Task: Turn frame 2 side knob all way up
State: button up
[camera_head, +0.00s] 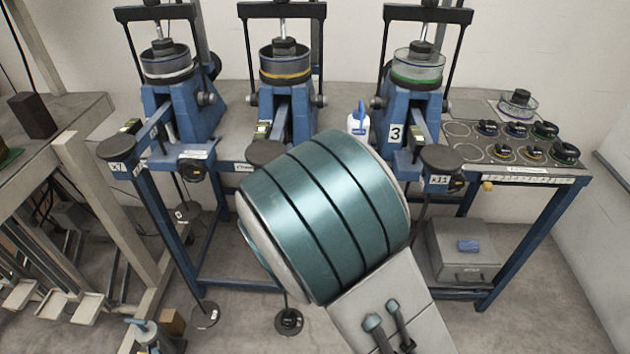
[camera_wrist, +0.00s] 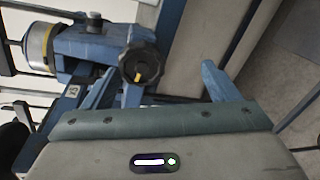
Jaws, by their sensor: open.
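Frame 2 is the middle blue lever frame (camera_head: 290,118), with a yellow-ringed cell (camera_head: 285,72) on top. In the head view its side knob is hidden behind my arm. The wrist view shows the black scalloped side knob (camera_wrist: 138,64) with a yellow mark on its face, beside the blue frame body (camera_wrist: 90,45) and the yellow-ringed cell (camera_wrist: 40,48). My gripper (camera_wrist: 160,70) is open, its blue fingers apart. The knob appears beyond the fingers, nearer the left one; I see no clear contact. My fingers are hidden in the head view.
Frame 1 (camera_head: 178,115) stands left and frame 3 (camera_head: 410,115) right on the same bench. A white-and-blue bottle (camera_head: 358,122) stands between frames 2 and 3. A tray of knobbed parts (camera_head: 515,140) lies at the right. Weights hang below the bench.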

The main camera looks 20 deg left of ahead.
jog(key=w+a+n+b, duration=0.1)
jog(key=w, duration=0.1)
jog(key=w+a+n+t+b, duration=0.1)
jog(key=w+a, duration=0.1)
jog(key=w, duration=0.1)
jog(key=w+a+n+t+b, duration=0.1)
jog(key=w, duration=0.1)
jog(key=shift+w+a+r+y, duration=0.15)
jog(key=shift+w+a+y, duration=0.15)
jog(key=shift+w, duration=0.1)
jog(key=c, duration=1.2)
